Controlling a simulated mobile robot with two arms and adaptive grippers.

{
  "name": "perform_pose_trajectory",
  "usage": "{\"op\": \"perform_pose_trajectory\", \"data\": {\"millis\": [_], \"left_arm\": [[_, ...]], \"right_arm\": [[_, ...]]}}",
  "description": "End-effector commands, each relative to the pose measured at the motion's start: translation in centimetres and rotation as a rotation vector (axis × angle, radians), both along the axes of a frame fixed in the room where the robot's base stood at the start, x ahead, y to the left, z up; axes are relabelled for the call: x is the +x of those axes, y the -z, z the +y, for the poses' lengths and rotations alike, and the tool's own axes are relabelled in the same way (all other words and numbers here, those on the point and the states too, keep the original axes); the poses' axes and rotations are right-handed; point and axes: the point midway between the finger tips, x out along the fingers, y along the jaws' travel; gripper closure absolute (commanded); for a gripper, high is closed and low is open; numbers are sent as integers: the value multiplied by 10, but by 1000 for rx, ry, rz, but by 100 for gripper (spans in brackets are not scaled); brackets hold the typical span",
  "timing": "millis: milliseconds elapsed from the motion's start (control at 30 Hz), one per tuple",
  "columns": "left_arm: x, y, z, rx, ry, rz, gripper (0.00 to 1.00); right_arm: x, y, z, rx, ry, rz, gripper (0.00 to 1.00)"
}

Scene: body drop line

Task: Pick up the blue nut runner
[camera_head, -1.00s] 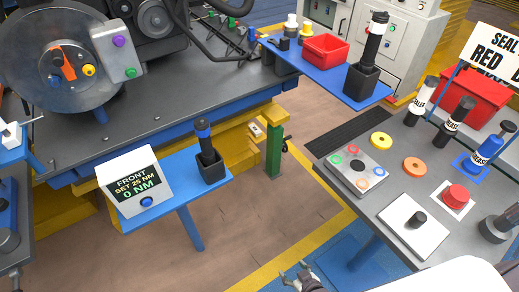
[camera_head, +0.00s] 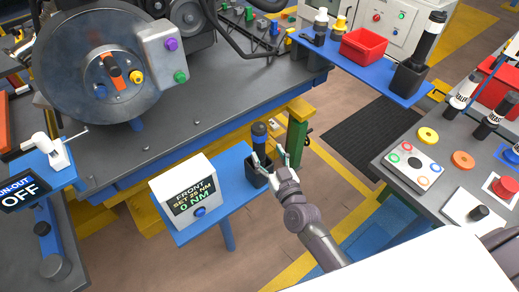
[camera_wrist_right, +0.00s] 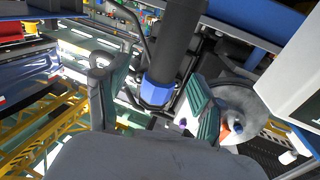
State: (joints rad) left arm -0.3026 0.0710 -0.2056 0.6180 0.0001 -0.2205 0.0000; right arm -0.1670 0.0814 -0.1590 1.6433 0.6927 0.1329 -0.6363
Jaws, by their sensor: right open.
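The blue nut runner (camera_head: 259,134) is a dark upright tool with a blue band. It stands in a black holder (camera_head: 254,176) on a small blue shelf (camera_head: 232,205). My right gripper (camera_head: 270,158) is open at the holder, with its fingers around the tool's lower part. In the right wrist view, the nut runner with its blue band (camera_wrist_right: 157,92) lies between the two spread fingers (camera_wrist_right: 150,85). I cannot tell whether either finger touches it. My left gripper is not in view.
A white display box (camera_head: 184,192) reading "FRONT SET 25 NM 0 NM" stands left of the holder on the same shelf. A grey machine bench (camera_head: 130,150) lies behind. Another blue shelf (camera_head: 375,75) carries a red bin (camera_head: 364,46) and a second tool in a black holder.

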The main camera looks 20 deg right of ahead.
Motion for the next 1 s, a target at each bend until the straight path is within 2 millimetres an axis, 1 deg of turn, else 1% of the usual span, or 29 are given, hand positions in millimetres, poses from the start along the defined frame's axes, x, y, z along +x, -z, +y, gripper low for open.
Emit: {"op": "perform_pose_trajectory", "data": {"millis": [167, 300, 400, 500, 700, 733, 767, 1000], "left_arm": [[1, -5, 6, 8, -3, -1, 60], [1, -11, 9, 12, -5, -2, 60], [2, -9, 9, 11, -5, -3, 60], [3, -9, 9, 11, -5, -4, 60], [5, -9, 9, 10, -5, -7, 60], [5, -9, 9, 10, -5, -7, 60], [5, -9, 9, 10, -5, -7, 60], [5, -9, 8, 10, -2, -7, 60]], "right_arm": [[15, -4, 4, 3, -1, 0, 32], [36, -9, 10, 2, -1, 0, 32], [48, -6, 10, 0, -1, 0, 32], [54, -5, 10, 0, -1, 2, 32], [54, -5, 10, 0, -1, 2, 32], [54, -5, 10, 0, -1, 2, 33], [54, -5, 10, 0, -1, 2, 38], [54, -5, 10, 0, -1, 2, 78]]}}
